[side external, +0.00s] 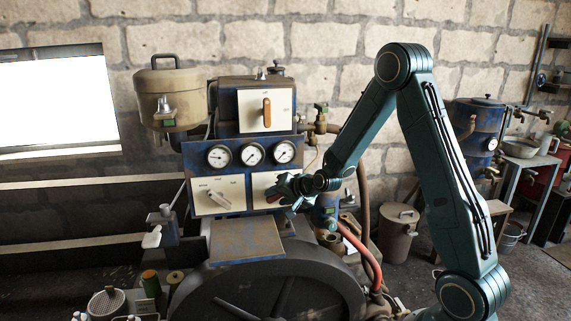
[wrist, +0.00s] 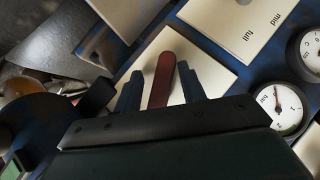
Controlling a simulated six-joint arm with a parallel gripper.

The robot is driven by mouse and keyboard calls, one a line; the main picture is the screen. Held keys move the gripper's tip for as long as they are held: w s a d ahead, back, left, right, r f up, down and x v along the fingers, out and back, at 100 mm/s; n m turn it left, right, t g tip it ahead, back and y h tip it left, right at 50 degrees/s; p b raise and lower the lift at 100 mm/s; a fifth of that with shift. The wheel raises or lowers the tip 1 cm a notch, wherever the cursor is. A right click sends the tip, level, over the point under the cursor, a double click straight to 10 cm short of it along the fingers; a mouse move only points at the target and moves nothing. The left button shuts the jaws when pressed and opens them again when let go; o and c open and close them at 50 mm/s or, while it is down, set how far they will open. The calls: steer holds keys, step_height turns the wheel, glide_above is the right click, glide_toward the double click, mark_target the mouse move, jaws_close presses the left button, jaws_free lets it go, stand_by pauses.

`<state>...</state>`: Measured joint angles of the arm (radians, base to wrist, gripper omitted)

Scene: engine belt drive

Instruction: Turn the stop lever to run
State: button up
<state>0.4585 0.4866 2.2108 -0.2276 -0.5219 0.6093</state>
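A red lever (wrist: 163,76) stands on a cream plate (wrist: 207,57) in the wrist view; I take it as the stop lever, though no label on its plate is readable. In the side view this plate is the lower right one (side external: 261,184), partly covered by my gripper (side external: 283,192). My gripper also shows in the wrist view (wrist: 159,82). Its two dark fingers are apart, one on each side of the lever. Pale plate shows between the left finger and the lever; the right finger is close to it, and contact cannot be told.
The lower left plate has a grey lever (side external: 218,200) with labels. An orange lever (side external: 266,108) stands on the upper plate. Several gauges (side external: 252,154) sit between them. A large dark flywheel (side external: 330,285) is below, and a red hose (side external: 360,245) is at the right.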

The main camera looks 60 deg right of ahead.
steer(key=shift+n+g+h, duration=0.7)
steer(key=shift+n+g, duration=0.1)
steer(key=shift+g, duration=0.3)
steer(key=v, duration=1.3)
steer(key=shift+s+r, duration=0.25)
steer(key=shift+s, duration=0.05)
steer(key=shift+a, duration=0.1)
